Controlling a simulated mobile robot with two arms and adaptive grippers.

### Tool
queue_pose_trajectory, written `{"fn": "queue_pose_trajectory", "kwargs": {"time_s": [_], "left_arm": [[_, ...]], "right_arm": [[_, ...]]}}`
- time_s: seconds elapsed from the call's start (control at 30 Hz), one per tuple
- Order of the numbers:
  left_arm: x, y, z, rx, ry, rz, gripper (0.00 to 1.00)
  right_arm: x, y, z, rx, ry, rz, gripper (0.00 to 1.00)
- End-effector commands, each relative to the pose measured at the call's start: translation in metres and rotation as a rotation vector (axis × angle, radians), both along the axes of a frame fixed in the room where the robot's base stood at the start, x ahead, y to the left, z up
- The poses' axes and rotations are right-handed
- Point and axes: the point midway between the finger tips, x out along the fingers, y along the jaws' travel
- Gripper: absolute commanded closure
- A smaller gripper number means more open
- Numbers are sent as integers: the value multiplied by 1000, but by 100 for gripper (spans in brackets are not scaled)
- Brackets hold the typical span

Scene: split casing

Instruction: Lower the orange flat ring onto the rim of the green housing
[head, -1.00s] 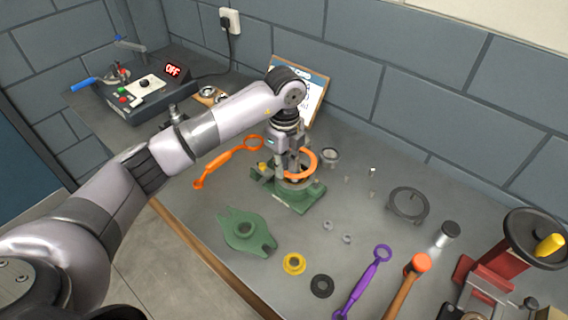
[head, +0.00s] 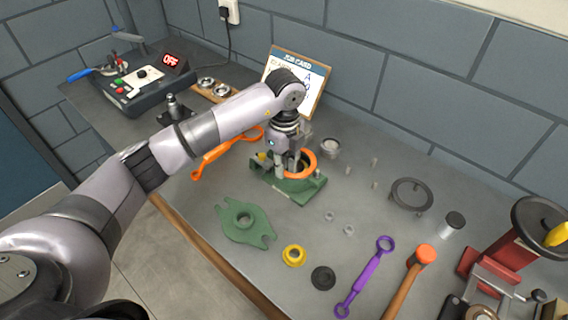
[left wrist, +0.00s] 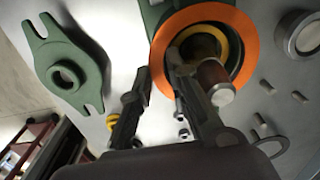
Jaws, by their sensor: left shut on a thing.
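The orange flat ring (head: 311,161) is held level over the green housing (head: 313,187), close to its top. It also shows in the left wrist view (left wrist: 246,32), around a yellow ring and a metal shaft (left wrist: 214,80) in the housing. My left gripper (head: 287,167) points down and is shut on the ring's near left edge; its fingers (left wrist: 160,70) show on both sides of that edge. The housing's rim is mostly hidden by the ring and fingers. I cannot tell whether ring and rim touch. My right gripper is out of view.
A green flanged cover (head: 246,232), a yellow ring (head: 294,255) and a black ring (head: 323,278) lie in front. An orange wrench (head: 212,163) lies left of the housing, a purple wrench (head: 368,275) to the right. A grey ring part (head: 411,196) lies further right.

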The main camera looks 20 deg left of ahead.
Motion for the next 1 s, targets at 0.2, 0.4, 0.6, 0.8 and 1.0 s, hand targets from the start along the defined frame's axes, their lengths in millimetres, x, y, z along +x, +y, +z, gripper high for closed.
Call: {"fn": "queue_pose_trajectory", "kwargs": {"time_s": [0.2, 0.4, 0.6, 0.8, 1.0], "left_arm": [[0, 0, 0, 0, 0, 0, 100], [0, 0, 0, 0, -1, 0, 100], [0, 0, -1, 0, 0, 0, 100], [0, 0, -3, 0, 0, 1, 82], [0, 0, -3, 0, -1, 0, 69]], "right_arm": [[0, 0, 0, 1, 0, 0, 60], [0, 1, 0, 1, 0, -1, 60], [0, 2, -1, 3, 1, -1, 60], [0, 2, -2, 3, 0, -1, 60], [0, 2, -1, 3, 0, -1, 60]]}}
